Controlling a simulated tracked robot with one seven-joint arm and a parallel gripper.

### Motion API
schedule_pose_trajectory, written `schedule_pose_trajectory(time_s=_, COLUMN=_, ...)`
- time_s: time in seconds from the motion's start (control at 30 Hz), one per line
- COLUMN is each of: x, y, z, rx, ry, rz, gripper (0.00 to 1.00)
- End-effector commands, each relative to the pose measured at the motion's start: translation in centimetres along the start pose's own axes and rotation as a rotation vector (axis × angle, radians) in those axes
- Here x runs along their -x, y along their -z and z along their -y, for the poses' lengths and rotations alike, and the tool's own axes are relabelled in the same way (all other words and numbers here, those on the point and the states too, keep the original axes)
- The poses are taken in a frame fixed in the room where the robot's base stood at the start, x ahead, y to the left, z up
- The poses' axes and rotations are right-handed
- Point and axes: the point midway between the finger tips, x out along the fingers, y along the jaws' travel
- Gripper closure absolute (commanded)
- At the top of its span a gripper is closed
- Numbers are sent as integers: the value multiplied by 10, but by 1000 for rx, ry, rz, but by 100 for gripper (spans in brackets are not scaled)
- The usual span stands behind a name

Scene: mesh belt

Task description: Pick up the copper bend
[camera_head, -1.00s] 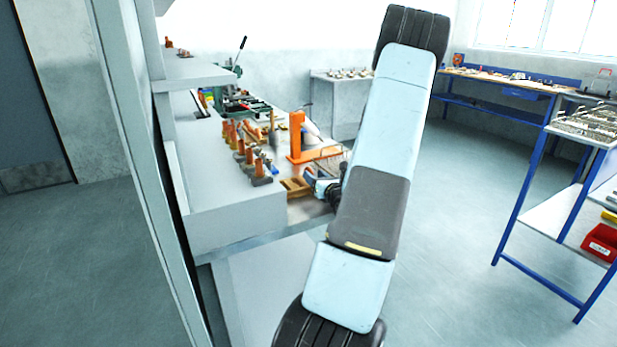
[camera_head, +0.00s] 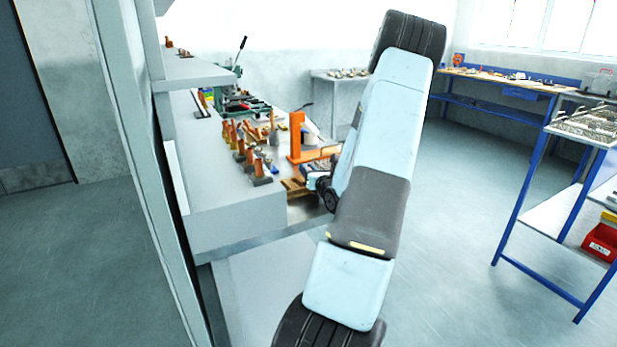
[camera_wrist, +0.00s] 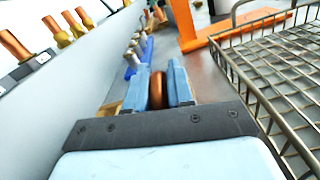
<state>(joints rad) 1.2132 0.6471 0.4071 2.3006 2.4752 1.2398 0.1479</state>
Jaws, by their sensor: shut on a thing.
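The copper bend (camera_wrist: 157,88) shows in the wrist view as a rounded, shiny copper piece between the two blue fingers of my gripper (camera_wrist: 165,85). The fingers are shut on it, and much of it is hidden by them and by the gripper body.
A wire mesh basket (camera_wrist: 275,60) lies close on the right in the wrist view. An orange stand (camera_head: 297,140) rises from the bench (camera_head: 305,207). Several copper-topped pieces (camera_head: 245,152) stand in rows along the left.

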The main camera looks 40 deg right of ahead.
Motion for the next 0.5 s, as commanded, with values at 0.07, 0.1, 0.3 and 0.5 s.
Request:
schedule_pose_trajectory(time_s=0.07, x=0, y=0, z=0, rx=0, ry=0, rz=0, gripper=91)
schedule_pose_trajectory(time_s=0.1, x=0, y=0, z=0, rx=0, ry=0, rz=0, gripper=95)
schedule_pose_trajectory(time_s=0.3, x=0, y=0, z=0, rx=0, ry=0, rz=0, gripper=100)
schedule_pose_trajectory(time_s=0.5, x=0, y=0, z=0, rx=0, ry=-1, rz=0, gripper=100)
